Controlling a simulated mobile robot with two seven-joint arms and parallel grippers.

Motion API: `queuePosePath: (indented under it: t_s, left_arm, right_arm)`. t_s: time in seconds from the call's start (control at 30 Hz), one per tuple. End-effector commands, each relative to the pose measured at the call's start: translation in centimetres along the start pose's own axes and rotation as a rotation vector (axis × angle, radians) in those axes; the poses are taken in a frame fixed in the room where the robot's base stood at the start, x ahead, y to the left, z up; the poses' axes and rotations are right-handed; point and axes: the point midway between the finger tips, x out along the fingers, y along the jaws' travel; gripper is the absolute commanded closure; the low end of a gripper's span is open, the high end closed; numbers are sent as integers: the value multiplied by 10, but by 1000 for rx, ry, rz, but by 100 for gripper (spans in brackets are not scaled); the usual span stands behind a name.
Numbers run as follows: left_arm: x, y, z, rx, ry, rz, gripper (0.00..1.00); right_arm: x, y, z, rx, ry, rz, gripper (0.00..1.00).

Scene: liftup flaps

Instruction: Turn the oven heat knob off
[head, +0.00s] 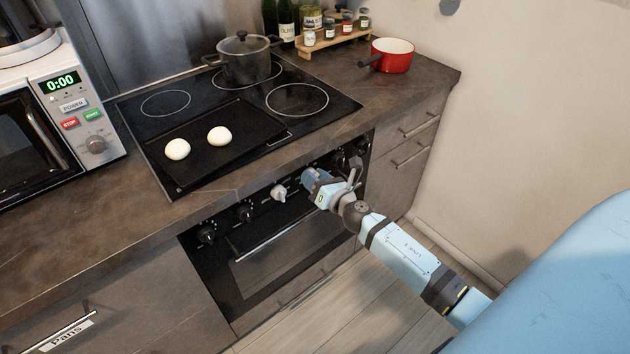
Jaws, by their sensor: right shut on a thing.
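The black oven (262,262) is built into the counter under the stove, with a row of knobs along its front panel. Two black knobs (244,213) are on the left, and a pale silver knob (279,193) is near the middle. More dark knobs (340,160) are at the right, partly behind my gripper. My right gripper (310,181) is at the panel just right of the pale knob. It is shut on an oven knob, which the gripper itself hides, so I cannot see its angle. My left gripper is out of view.
The oven door handle (265,238) runs below the knobs. On the cooktop above are a black tray (200,165) with two white round pieces and a lidded pot (245,62). A red pan (392,55) is at the right. The floor before the oven is clear.

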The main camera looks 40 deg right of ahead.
Motion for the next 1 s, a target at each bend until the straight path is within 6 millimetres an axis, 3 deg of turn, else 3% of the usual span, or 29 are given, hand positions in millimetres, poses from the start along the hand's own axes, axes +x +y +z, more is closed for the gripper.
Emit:
queuePosePath:
  t_s: [1.0]
  left_arm:
    - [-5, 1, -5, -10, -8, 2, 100]
  right_arm:
    - [0, 2, 0, -909, 2, 1, 85]
